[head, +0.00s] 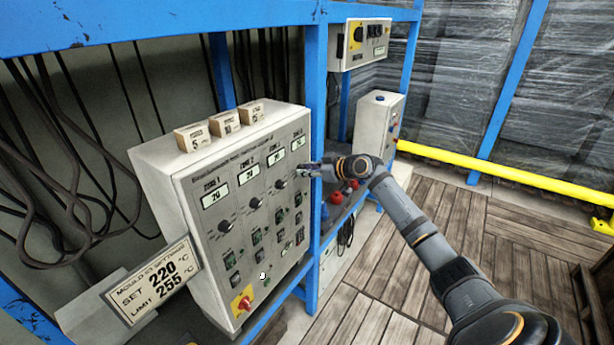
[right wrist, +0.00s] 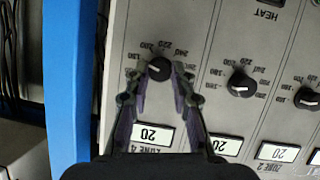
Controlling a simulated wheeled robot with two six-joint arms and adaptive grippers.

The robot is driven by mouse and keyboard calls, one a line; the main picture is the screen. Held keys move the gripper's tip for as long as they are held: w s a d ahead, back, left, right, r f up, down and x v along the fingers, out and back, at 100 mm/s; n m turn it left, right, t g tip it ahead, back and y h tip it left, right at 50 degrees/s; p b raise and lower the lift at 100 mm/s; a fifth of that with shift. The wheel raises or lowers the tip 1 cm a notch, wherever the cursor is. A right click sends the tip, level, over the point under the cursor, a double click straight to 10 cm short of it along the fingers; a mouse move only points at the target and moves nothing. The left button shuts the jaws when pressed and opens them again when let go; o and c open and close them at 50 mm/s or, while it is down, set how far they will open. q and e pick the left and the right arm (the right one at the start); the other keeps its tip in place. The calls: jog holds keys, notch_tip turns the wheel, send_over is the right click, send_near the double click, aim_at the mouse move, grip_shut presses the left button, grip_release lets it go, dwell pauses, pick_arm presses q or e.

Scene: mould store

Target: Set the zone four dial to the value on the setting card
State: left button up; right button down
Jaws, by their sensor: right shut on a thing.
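My right gripper (right wrist: 160,80) is shut on this dial, one finger on each side. In the head view the gripper (head: 312,168) covers the dial at the right end of the control box (head: 160,165). The setting card (head: 153,282) at the box's lower left reads SET 220 °C, LIMIT 255 °C. My left gripper is not in view.
The zone three dial (right wrist: 241,84) sits close beside the held dial. Several numbered blocks (head: 224,122) stand on the box. A blue post (head: 316,90) rises just behind the gripper. A red emergency knob (head: 243,303) is low on the box. Red objects (head: 337,198) lie past the gripper.

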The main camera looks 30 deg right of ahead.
jog(key=shift+w+d+f+m+g+y+b, duration=0.15)
jog(key=shift+m+g+y+b, duration=0.1)
jog(key=shift+m+y+b, duration=1.05)
jog(key=shift+s+d+f+m+g+y+b, duration=0.1)
jog(key=shift+d+m+g+y+b, duration=0.15)
jog(key=shift+m+y+b, duration=1.05)
jog(key=shift+w+d+f+m+g+y+b, duration=0.25)
jog(key=shift+m+y+b, duration=0.45)
jog(key=shift+m+b, duration=1.2)
jog(key=shift+s+a+r+m, duration=0.15)
jog(key=shift+m, duration=0.25)
jog(key=c, duration=1.1)
grip_release()
jog(key=shift+r, duration=0.1)
jog(key=v, duration=1.2)
